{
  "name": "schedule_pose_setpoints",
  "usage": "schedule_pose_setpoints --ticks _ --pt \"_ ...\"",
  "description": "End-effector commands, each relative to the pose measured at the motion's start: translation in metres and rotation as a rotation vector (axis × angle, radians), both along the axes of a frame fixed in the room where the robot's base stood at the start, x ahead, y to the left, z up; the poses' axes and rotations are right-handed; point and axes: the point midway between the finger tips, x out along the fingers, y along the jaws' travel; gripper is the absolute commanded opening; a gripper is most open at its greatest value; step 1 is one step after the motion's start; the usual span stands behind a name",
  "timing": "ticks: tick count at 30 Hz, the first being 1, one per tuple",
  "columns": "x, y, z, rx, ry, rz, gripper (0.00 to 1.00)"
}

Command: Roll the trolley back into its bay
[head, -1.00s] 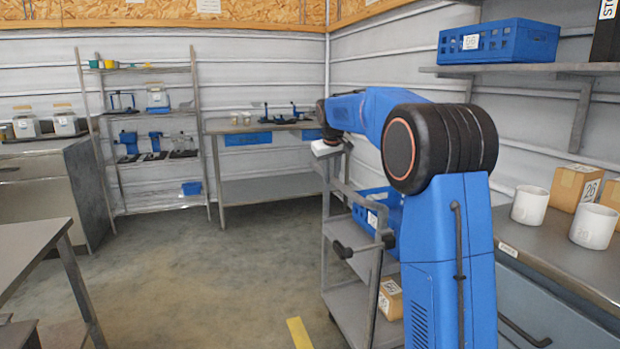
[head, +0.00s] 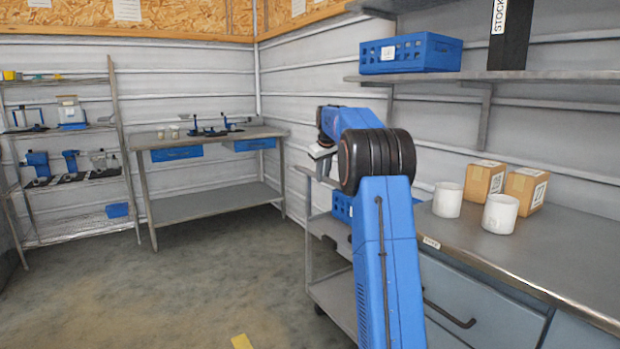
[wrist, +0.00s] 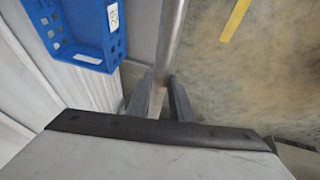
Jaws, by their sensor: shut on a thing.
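The grey trolley (head: 334,298) stands right of centre in the head view, between the open floor and the right-hand counter, largely hidden behind my arm. A blue crate (head: 342,207) sits on it, partly covered by my arm. The crate also shows at upper left in the wrist view (wrist: 72,28). My gripper (wrist: 160,98) has its two fingers on either side of the trolley's metal handle bar (wrist: 170,40) and is shut on it. In the head view my gripper (head: 321,152) is at the trolley's upper end, its fingertips too small to make out.
The counter (head: 560,255) at right carries white pots (head: 447,199) and cardboard boxes (head: 525,188). A wall shelf (head: 440,77) above holds another blue crate (head: 410,53). A workbench (head: 215,136) and a rack stand at the back. A yellow floor mark (head: 241,342) lies on clear floor at left.

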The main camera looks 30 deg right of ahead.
Motion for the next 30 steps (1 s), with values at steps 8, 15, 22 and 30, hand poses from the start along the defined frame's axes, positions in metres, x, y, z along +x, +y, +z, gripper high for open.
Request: schedule_pose_setpoints --ticks 8,15,22,30 --pt "0.000 -0.025 0.000 -0.001 -0.002 0.000 0.00" --pt "0.001 -0.030 0.001 -0.003 -0.003 -0.001 0.00" --pt "0.001 -0.031 0.002 -0.006 -0.004 -0.001 0.25" --pt "0.001 -0.029 0.001 -0.003 -0.002 -0.001 0.39"
